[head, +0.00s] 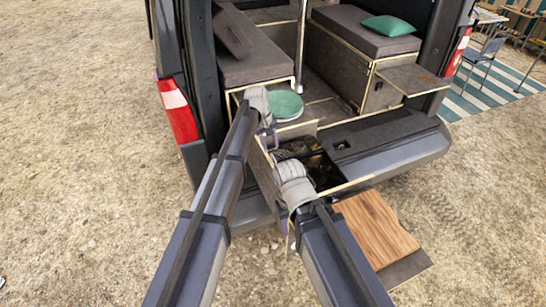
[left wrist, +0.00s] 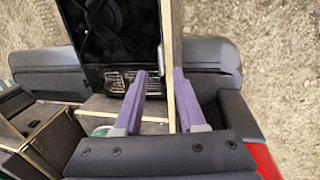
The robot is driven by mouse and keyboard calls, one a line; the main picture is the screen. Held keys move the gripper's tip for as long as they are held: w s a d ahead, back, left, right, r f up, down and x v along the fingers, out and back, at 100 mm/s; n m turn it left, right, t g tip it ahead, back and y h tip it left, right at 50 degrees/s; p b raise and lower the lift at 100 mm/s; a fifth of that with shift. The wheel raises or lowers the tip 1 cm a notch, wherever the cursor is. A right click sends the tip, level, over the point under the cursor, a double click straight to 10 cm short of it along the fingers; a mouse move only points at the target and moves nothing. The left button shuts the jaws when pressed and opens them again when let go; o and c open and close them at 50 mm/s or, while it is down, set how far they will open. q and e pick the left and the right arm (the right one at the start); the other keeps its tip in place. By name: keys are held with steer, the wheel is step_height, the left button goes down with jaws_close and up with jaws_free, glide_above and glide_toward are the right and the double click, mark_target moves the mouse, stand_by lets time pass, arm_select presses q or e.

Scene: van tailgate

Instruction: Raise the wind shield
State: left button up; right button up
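A wood-edged upright panel (head: 264,181), which looks like the wind shield, stands along the left side of the dark stove well (head: 316,164). In the left wrist view the panel (left wrist: 171,70) shows edge-on, beside the black stove box (left wrist: 112,40). My left gripper (head: 270,142) is at the panel's far end. In the left wrist view its purple fingers (left wrist: 161,78) are apart, one on each side of the panel. The right finger is close against it, and a gap shows on the left. My right arm's grey wrist (head: 295,185) is over the near part of the well; its fingertips are hidden.
A wooden board (head: 376,228) sticks out at the right of the well. The bumper (head: 400,155) runs beside it. Inside the van are benches (head: 372,32) and a round green lid (head: 286,105). A pole (head: 301,45) stands between the benches. Open ground lies left.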

arm_select(q)
steer(key=f+b, duration=0.1)
steer(key=f, duration=0.1)
steer(key=f+b, duration=0.2)
steer(key=d+f+b, duration=0.1)
steer(key=f+b, duration=0.1)
steer(key=shift+w, duration=0.2)
steer(key=shift+c, duration=0.2)
jaws_close()
stand_by(1.1)
